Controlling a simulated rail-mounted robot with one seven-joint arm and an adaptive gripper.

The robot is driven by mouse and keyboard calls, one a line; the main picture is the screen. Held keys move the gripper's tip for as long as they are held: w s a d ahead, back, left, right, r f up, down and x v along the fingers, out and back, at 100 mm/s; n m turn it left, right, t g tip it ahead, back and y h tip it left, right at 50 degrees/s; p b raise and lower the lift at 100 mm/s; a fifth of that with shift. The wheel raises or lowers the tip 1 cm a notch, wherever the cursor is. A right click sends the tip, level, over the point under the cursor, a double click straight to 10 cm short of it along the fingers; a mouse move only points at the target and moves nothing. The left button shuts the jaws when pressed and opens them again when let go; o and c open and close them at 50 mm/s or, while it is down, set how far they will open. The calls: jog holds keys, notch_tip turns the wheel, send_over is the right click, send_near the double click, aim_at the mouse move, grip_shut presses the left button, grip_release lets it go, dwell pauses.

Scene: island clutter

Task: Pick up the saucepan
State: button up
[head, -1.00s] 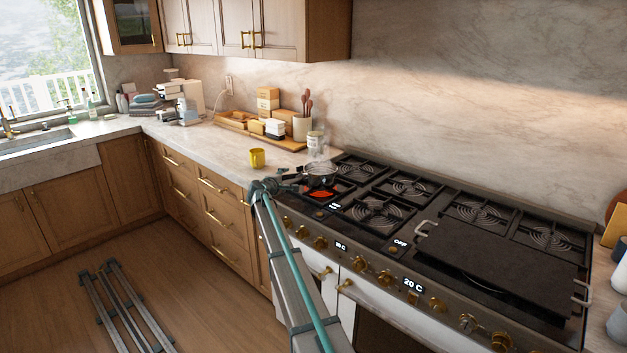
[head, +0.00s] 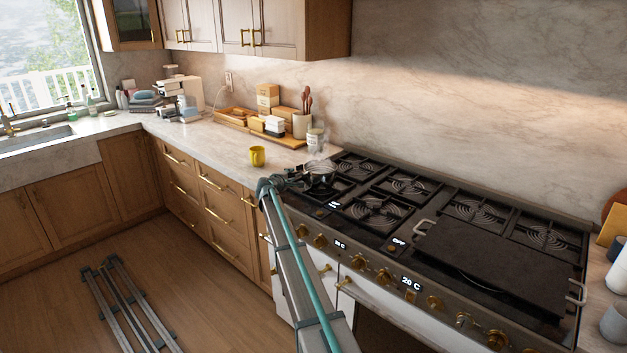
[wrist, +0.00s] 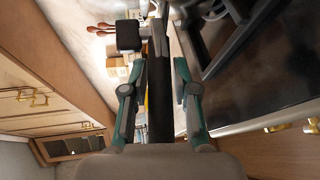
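In the head view my gripper (head: 290,182) is at the left side of the pan, at the stove's left edge. The pan's underside is hidden, so I cannot tell whether it touches the grate.
A yellow mug (head: 257,156) stands on the counter left of the pan. Behind it are a jar (head: 315,138), a utensil crock (head: 302,126) and a wooden tray (head: 232,119). A black griddle (head: 500,262) covers the stove's right front.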

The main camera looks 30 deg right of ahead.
grip_shut()
jog(key=shift+r, duration=0.1)
